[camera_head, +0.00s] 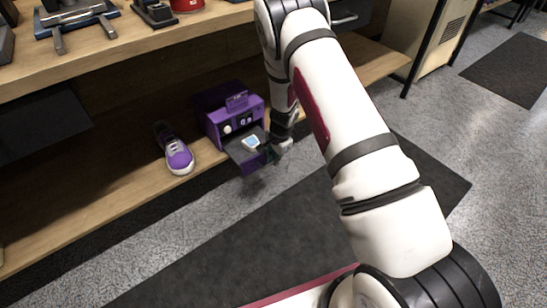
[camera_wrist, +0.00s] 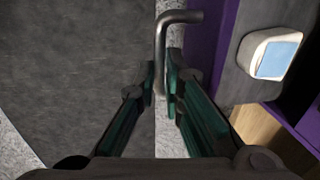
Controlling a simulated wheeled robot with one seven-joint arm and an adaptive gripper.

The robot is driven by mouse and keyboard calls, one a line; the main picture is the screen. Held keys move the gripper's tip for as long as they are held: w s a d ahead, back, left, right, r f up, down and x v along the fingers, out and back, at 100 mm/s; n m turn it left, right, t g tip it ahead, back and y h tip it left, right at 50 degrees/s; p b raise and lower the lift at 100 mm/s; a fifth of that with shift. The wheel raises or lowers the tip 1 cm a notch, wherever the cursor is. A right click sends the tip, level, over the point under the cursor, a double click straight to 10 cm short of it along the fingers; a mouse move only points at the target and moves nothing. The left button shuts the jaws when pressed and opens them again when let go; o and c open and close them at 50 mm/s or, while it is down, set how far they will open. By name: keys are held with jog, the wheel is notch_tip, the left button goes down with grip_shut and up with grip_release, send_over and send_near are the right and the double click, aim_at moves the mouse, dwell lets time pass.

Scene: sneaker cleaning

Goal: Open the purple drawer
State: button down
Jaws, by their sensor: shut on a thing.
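The purple drawer (camera_head: 249,165) is pulled out from the front of a purple box (camera_head: 232,108) on the lower wooden shelf. Its dark inside shows, with a white and light blue block (camera_head: 250,142) in it, also seen in the wrist view (camera_wrist: 271,53). In the wrist view the drawer's purple front (camera_wrist: 203,45) carries a bent metal handle (camera_wrist: 181,17). My gripper (camera_wrist: 160,82) is shut on this handle, one fingertip on each side of it. In the head view my gripper (camera_head: 277,152) is at the drawer's front right, partly hidden by my wrist.
A purple sneaker (camera_head: 176,153) with a white sole stands on the lower shelf (camera_head: 110,200) left of the box. The upper shelf (camera_head: 135,45) overhangs behind, with tools on it. A dark mat (camera_head: 270,235) covers the floor in front, clear of objects.

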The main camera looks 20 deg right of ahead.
jog(key=c, duration=1.7)
grip_release()
jog(key=shift+r, duration=0.1)
jog(key=r, duration=0.3)
jog(key=s+r, duration=0.1)
jog(key=r, duration=0.3)
jog(key=s+r, duration=0.1)
jog(key=r, duration=0.3)
jog(key=shift+d+r, duration=0.25)
jog(key=shift+d, duration=0.05)
jog(key=shift+r, duration=0.1)
